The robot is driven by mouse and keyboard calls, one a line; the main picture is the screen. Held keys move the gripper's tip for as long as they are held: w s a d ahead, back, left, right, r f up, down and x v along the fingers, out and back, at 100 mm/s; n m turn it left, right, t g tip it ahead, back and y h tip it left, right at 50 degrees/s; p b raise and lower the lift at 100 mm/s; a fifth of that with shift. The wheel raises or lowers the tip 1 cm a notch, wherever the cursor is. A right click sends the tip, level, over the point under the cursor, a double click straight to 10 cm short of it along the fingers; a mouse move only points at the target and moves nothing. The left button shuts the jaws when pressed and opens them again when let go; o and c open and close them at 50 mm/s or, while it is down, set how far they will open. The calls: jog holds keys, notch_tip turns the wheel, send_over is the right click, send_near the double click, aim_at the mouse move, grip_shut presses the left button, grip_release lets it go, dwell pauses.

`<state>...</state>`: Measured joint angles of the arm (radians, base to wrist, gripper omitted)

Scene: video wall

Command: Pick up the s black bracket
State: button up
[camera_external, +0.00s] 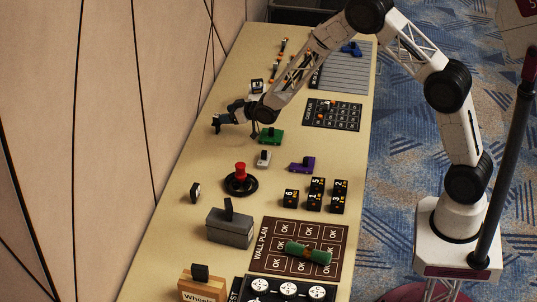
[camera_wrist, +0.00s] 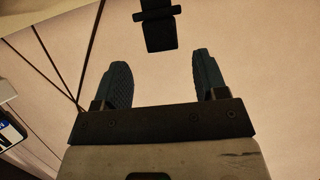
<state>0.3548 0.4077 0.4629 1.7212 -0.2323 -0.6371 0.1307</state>
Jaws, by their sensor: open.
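A small black bracket (camera_wrist: 160,28) shows at the top middle of the wrist view, with a crossbar and a broader block below it. It lies ahead of my fingertips, roughly in line with the gap between them and apart from both. My gripper (camera_wrist: 163,75) is open, with its two dark blue ridged fingers spread and nothing between them. In the external view my gripper (camera_external: 232,116) reaches over the left edge side of the table. A small dark piece (camera_external: 216,124) at its tip looks like the bracket, but at this size I cannot separate it surely from the fingers.
A green block (camera_external: 270,136) stands just right of my gripper. A grey-white piece (camera_external: 263,159), a purple block (camera_external: 303,165) and a red-knobbed joystick (camera_external: 240,180) are nearer the camera. The wall (camera_external: 130,110) runs close along the table's left edge.

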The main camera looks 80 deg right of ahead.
jog(key=shift+w, duration=0.1)
jog(key=shift+x, duration=2.5)
jog(key=shift+a+f, duration=0.1)
jog(key=shift+a, duration=0.1)
jog(key=c, duration=1.1)
jog(key=shift+r, duration=1.65)
jog(key=shift+s+a+r, duration=0.1)
jog(key=shift+s+r, duration=0.1)
jog(key=shift+s, duration=0.1)
jog(key=s+a, duration=0.1)
jog(key=s, duration=0.4)
jog(key=s+a+r, duration=0.1)
jog(key=s+a, duration=0.1)
jog(key=s, duration=0.2)
jog(key=s+a, duration=0.1)
jog(key=s, duration=0.4)
jog(key=shift+s+a+r, duration=0.15)
jog(key=shift+s+a, duration=0.2)
